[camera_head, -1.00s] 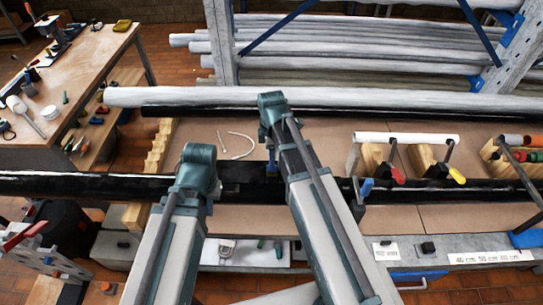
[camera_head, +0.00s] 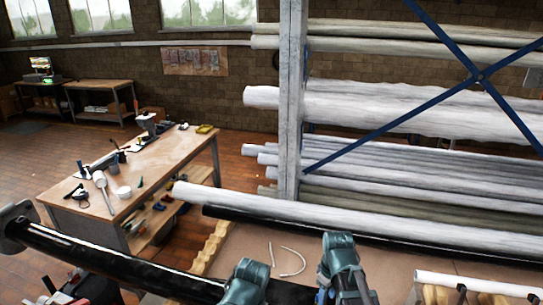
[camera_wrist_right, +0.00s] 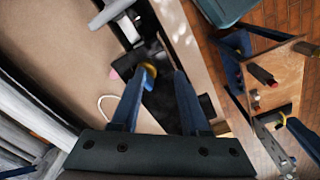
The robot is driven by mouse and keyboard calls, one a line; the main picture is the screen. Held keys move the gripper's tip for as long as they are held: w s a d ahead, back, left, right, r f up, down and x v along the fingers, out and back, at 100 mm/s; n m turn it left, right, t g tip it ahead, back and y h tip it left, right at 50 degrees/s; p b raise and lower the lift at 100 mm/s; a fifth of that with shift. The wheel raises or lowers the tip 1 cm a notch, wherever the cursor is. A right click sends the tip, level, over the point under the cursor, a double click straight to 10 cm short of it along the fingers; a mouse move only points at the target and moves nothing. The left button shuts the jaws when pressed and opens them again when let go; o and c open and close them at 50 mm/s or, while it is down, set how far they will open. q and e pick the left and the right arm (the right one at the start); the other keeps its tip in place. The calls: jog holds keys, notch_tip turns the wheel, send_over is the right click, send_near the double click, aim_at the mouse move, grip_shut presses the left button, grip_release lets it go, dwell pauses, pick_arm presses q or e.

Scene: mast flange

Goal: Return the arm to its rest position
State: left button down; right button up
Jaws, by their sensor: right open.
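In the head view, the teal joints of my left arm (camera_head: 245,284) and right arm (camera_head: 345,268) show at the bottom edge. Neither gripper shows there. In the right wrist view, my right gripper (camera_wrist_right: 162,72) has its two blue fingers apart. Nothing is clearly held between them. A dark part and a small yellow one lie beyond the fingers, too cluttered to tell apart. A black mast (camera_head: 110,262) runs across the lower left of the head view, with a grey flange (camera_head: 15,222) at its left end. My left arm joint hides part of the mast.
A brown bench top (camera_head: 215,240) lies behind the arms, with a white bent strip (camera_head: 291,262). A wooden workbench (camera_head: 140,175) with tools stands left. A rack post (camera_head: 291,100) and long wrapped tubes (camera_head: 390,107) stand behind. Brick floor (camera_head: 40,145) is open at far left.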

jog(key=s+m, duration=0.5)
jog(key=m, duration=0.3)
jog(key=s+a+f+n+h+b, duration=0.1)
jog(key=s+a+f+n+b, duration=0.3)
jog(key=a+f+b, duration=0.6)
notch_tip(320, 180, down, 4)
jog(key=s+b, duration=0.1)
jog(key=b, duration=0.3)
jog(key=shift+a+g, duration=0.3)
jog(key=shift+a, duration=0.05)
dwell(1.7)
